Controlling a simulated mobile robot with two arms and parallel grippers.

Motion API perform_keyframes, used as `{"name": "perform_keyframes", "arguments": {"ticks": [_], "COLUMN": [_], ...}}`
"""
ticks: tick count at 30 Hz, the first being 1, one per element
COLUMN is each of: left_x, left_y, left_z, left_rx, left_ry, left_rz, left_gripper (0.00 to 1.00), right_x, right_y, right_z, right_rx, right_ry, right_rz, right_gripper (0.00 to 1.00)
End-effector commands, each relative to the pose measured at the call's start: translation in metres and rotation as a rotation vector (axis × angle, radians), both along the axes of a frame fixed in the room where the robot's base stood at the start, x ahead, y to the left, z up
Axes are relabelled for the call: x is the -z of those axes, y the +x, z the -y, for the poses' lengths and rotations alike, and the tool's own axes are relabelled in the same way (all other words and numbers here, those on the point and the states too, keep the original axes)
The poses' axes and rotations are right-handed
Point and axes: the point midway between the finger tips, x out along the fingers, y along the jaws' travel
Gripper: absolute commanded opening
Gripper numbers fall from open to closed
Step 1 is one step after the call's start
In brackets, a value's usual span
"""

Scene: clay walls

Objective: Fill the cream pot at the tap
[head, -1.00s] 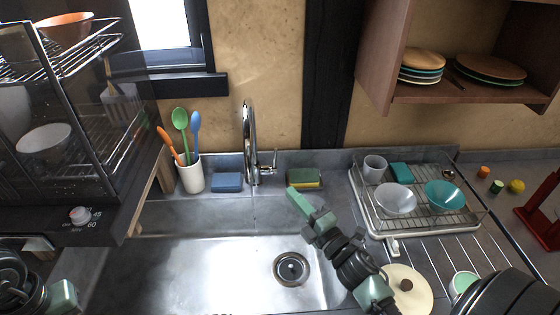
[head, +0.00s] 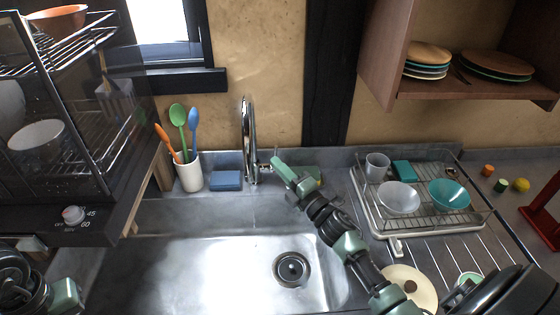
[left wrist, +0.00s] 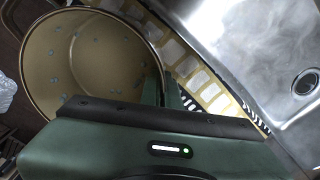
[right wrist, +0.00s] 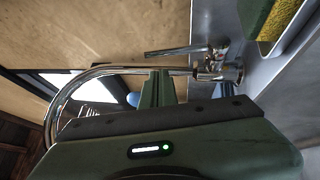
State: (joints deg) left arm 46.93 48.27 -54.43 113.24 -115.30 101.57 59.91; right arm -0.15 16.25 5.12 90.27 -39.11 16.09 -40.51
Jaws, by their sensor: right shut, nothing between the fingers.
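The chrome tap (head: 247,135) stands behind the sink (head: 190,262), its lever on the right side. My right gripper (head: 281,172) is shut and empty, its tips close to the lever; whether they touch it I cannot tell. In the right wrist view the fingers (right wrist: 157,88) lie in front of the tap's curved pipe (right wrist: 100,72), beside the lever (right wrist: 180,50). The cream-lined pot (left wrist: 85,60) shows at the upper left of the left wrist view, with bluish specks inside. A finger of my left gripper (left wrist: 172,92) is by its rim; the grip is hidden. The head view does not show the pot.
The sink basin is empty around its drain (head: 291,268). A blue sponge (head: 226,180) and a utensil cup (head: 189,176) stand left of the tap. A dish rack (head: 430,222) with bowls is on the right. A dark shelf unit (head: 85,190) crowds the left.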

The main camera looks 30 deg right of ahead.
Motion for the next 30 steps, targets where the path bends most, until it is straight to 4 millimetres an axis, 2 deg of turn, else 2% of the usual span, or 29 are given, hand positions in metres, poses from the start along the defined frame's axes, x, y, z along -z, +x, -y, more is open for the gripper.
{"name": "perform_keyframes", "arguments": {"ticks": [6,20,23,30], "left_x": [0.000,-0.002,-0.010,-0.043], "left_y": [0.001,0.001,0.001,0.001], "left_z": [0.000,0.000,0.000,0.000], "left_rx": [0.000,0.000,0.000,0.000], "left_ry": [0.000,0.000,0.000,0.000], "left_rz": [0.003,0.003,0.003,0.003], "left_gripper": [0.00,0.00,0.00,0.00], "right_x": [-0.004,-0.006,-0.009,-0.019], "right_y": [0.014,0.016,0.017,0.024], "right_z": [0.010,0.012,0.012,0.015], "right_rx": [-0.002,-0.002,-0.003,-0.004], "right_ry": [0.001,0.002,0.007,0.042], "right_rz": [0.001,-0.003,-0.016,-0.089], "right_gripper": [0.00,0.00,0.00,0.00]}}
